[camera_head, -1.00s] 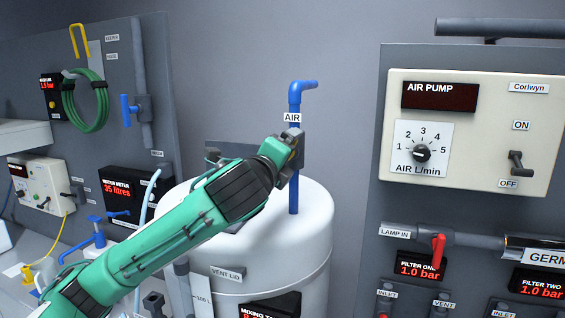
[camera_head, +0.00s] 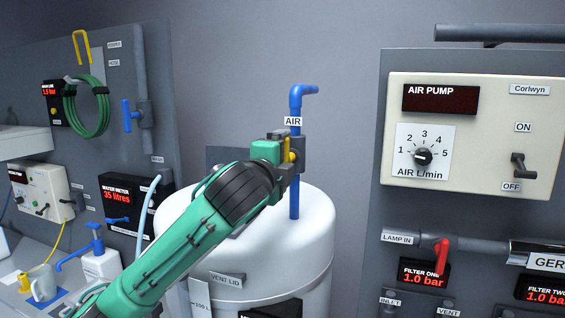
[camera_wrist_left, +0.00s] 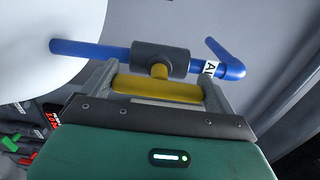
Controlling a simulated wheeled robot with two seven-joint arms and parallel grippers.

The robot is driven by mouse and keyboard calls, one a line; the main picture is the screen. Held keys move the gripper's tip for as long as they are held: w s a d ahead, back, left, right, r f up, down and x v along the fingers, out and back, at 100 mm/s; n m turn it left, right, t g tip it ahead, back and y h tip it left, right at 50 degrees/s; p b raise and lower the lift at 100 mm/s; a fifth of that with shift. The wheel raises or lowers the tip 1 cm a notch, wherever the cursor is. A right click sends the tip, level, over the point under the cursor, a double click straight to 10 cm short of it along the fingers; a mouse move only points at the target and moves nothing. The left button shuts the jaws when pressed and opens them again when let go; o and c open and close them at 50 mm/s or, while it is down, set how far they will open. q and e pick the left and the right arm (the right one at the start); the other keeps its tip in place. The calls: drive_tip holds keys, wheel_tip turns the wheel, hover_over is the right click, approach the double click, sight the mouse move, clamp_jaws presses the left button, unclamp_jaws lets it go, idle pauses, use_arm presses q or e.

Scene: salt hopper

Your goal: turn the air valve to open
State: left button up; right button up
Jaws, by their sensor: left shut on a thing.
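The air valve is on the upright blue pipe (camera_head: 295,108) marked AIR, above the white tank (camera_head: 310,240). The valve has a yellow handle (camera_head: 291,150), and its dark grey body (camera_wrist_left: 160,60) sits around the blue pipe in the left wrist view. My left gripper (camera_head: 287,155) is at the valve, shut on the yellow handle (camera_wrist_left: 160,90). In the left wrist view the handle lies between the two fingers, parallel to the pipe. The arm hides part of the tank. My right gripper is not in view.
The air pump panel (camera_head: 470,130), with a dial (camera_head: 423,156) and a switch (camera_head: 518,165), stands to the right. A red valve handle (camera_head: 443,254) is below it. A wall panel with a coiled green hose (camera_head: 85,106) is at the left.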

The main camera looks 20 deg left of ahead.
use_arm(q)
drive_tip(key=o, duration=0.7)
drive_tip(key=shift+s+f, duration=0.1)
drive_tip(key=shift+s, duration=0.2)
drive_tip(key=s+b, duration=0.5)
drive_tip(key=s, duration=0.8)
drive_tip(key=shift+a, duration=0.25)
